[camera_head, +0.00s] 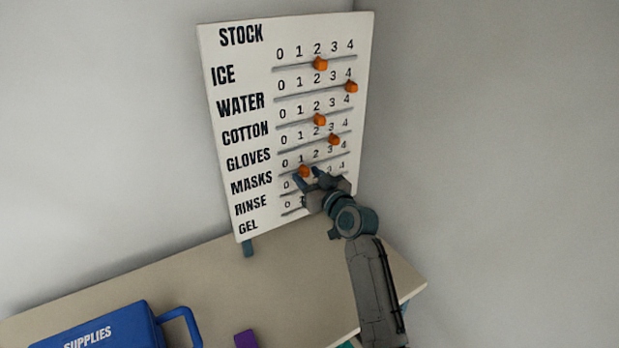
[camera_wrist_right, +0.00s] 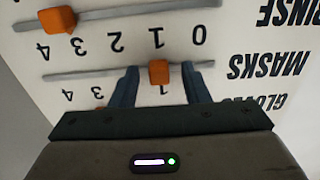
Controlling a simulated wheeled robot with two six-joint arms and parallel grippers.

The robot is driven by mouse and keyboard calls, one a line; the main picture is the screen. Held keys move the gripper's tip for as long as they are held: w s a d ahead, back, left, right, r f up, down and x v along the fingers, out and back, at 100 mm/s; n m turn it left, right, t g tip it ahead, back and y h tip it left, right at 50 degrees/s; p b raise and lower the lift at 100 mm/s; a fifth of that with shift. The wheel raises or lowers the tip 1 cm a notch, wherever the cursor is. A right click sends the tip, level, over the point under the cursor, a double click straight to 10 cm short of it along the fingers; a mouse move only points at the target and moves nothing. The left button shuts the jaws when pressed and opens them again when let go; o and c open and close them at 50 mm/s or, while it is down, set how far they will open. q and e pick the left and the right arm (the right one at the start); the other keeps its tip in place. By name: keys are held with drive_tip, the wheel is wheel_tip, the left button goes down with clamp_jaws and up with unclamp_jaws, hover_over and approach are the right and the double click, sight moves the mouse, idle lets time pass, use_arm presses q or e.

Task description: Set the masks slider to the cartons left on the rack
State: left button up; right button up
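The white STOCK board (camera_head: 228,130) stands at the back of the table with labelled slider rows. The masks slider (camera_head: 304,171) is an orange knob on the MASKS line, at about 1. In the right wrist view, upside down, the masks slider (camera_wrist_right: 158,72) sits between the two fingers of my right gripper (camera_wrist_right: 160,80), with a gap on each side. My right gripper (camera_head: 314,178) is open at the board's lower part and hides parts of the lower rows. My left gripper is not in view. The rack and its cartons are not in view.
The gloves knob (camera_head: 333,139) is near 3. A blue SUPPLIES box (camera_head: 100,330) with a handle and a purple object (camera_head: 246,339) are at the table's front. The middle of the table (camera_head: 230,290) is clear.

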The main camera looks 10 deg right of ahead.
drive_tip(key=b+v, duration=0.2)
drive_tip(key=v, duration=0.8)
drive_tip(key=shift+s+b, duration=0.35)
drive_tip(key=shift+d, duration=0.15)
